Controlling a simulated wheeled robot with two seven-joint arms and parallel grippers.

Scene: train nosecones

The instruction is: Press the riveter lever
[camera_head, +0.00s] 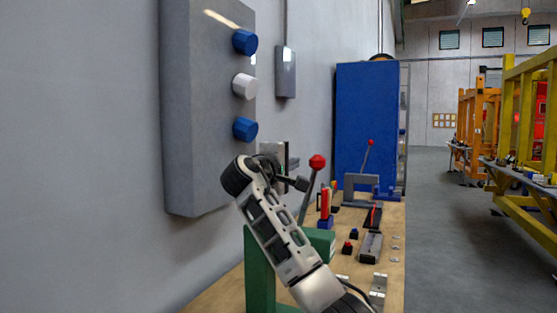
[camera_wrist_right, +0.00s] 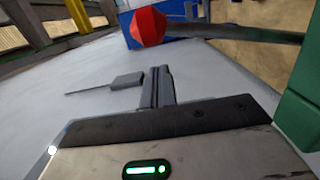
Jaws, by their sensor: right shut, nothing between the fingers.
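The riveter lever is a grey rod with a red knob (camera_head: 318,162), rising from a green riveter body (camera_head: 260,272) on the bench. In the right wrist view the red knob (camera_wrist_right: 147,27) is beyond my fingers, with its rod running right toward the green body (camera_wrist_right: 301,95). My right gripper (camera_head: 302,184) is shut and empty, beside the lever just left of the rod, a little below the knob. The fingers also show in the wrist view (camera_wrist_right: 156,86), apart from the knob in the picture; whether they touch the rod is unclear. My arm covers part of the riveter. My left gripper is out of view.
A wooden bench (camera_head: 394,262) holds several small tools and blocks. A grey device with a second red-knobbed lever (camera_head: 369,145) stands farther back. A grey wall box (camera_head: 205,110) with round knobs is at left. A blue cabinet (camera_head: 364,115) stands behind; open floor lies right.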

